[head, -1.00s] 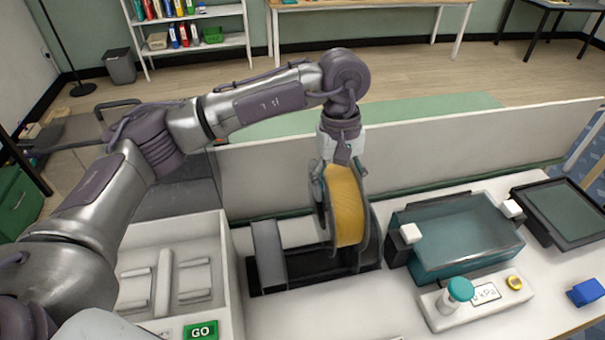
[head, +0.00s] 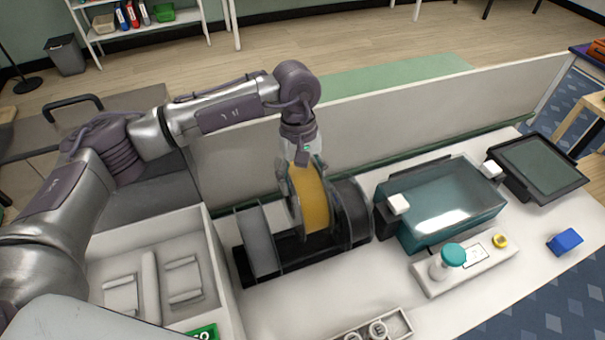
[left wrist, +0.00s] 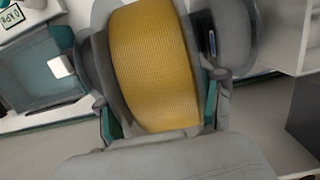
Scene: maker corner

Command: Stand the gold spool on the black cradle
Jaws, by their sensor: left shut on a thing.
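The gold spool (head: 312,200) has a yellow-gold winding between grey flanges and stands upright on its rims. My left gripper (head: 303,164) comes down from above and is shut on the spool's upper part. In the left wrist view the gold winding (left wrist: 155,65) fills the middle, with a finger at each side. The black cradle (head: 238,267) lies below, with a grey upright plate at its left and dark rounded parts at its right. The spool is over the cradle, between these. I cannot tell whether its lower rim touches the cradle. My right gripper is not in view.
A teal clear-walled bin (head: 440,205) stands close to the cradle's right. A white compartment tray (head: 215,265) stands to its left. A low white partition (head: 400,130) runs behind. A teal-knobbed device (head: 450,262) and a blue block (head: 565,241) are at the right.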

